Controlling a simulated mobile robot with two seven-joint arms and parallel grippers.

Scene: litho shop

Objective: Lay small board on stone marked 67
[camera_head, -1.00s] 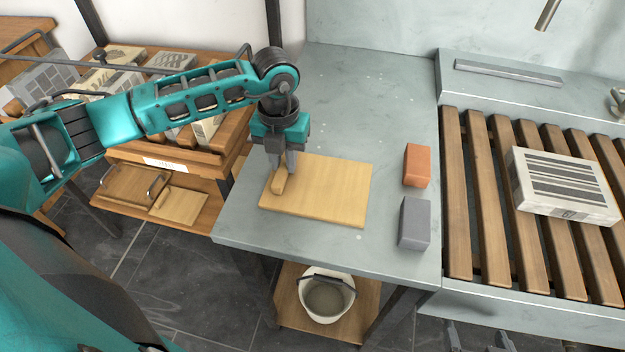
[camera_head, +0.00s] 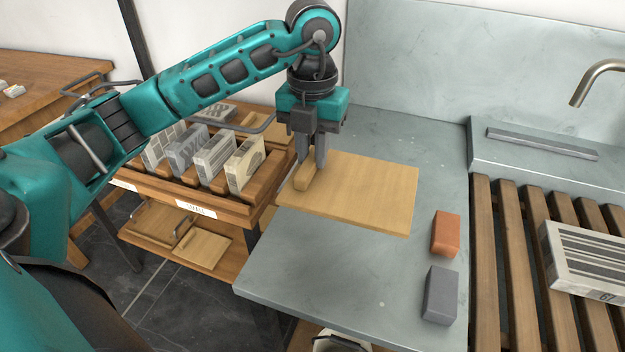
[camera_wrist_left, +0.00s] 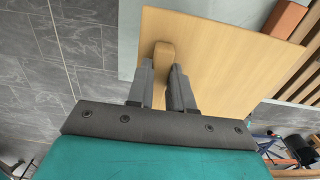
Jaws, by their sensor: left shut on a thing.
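The small board (camera_head: 362,196) is a flat pale wooden panel with a wooden grip (camera_head: 303,179) near its left edge. My left gripper (camera_head: 313,160) is shut on that grip from above and holds the board roughly level, raised above the grey counter. The wrist view shows the fingers (camera_wrist_left: 164,75) at the grip and the board (camera_wrist_left: 215,60) beyond them. The stone marked 67 (camera_head: 585,255) is a pale slab with dark stripes on top, lying on the slatted rack at the right, cut off by the picture's edge. My right gripper is not in view.
An orange block (camera_head: 445,234) and a grey block (camera_head: 439,295) stand on the counter (camera_head: 330,275) between board and slatted rack (camera_head: 500,260). A tap (camera_head: 597,78) hangs at the far right. A wooden trolley (camera_head: 230,205) with several upright stones is at the left.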

